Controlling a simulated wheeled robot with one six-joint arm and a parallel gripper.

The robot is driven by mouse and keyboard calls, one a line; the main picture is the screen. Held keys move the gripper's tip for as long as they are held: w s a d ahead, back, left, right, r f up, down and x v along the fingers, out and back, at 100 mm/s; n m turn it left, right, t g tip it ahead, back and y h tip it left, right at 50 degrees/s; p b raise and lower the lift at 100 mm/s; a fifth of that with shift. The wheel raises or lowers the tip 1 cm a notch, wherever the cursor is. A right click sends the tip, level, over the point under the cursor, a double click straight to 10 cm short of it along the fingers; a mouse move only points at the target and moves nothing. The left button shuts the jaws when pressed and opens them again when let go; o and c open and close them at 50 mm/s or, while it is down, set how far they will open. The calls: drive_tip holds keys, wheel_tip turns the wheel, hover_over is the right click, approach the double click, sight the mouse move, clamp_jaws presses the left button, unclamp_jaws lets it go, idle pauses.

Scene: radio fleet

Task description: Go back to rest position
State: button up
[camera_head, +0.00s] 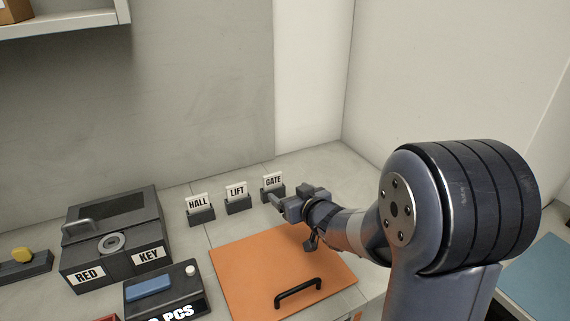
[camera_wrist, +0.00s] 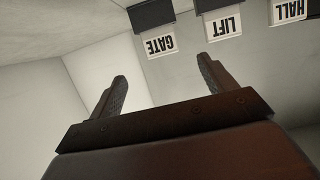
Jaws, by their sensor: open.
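My gripper (camera_wrist: 165,88) is open, with its two fingers apart and nothing between them in the wrist view. In the head view my gripper (camera_head: 280,203) is over the far right part of the orange panel, close to the small holder labelled GATE (camera_head: 273,188). I cannot tell whether it touches that holder. In the wrist view, which is upside down, the GATE card (camera_wrist: 159,45) lies beyond the fingertips, apart from them.
Holders labelled LIFT (camera_head: 237,198) and HALL (camera_head: 200,209) stand left of GATE. The orange panel (camera_head: 240,265) has a black handle (camera_head: 298,292). A shelf (camera_head: 75,22) hangs upper left.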

sight(274, 178)
drive_tip(key=p+x, duration=0.1)
drive_tip(key=x, duration=0.9)
drive_tip(key=shift+w, duration=0.3)
drive_tip(key=shift+r+p, duration=0.25)
drive_tip(key=shift+p, duration=0.15)
drive_tip(key=shift+r, duration=0.1)
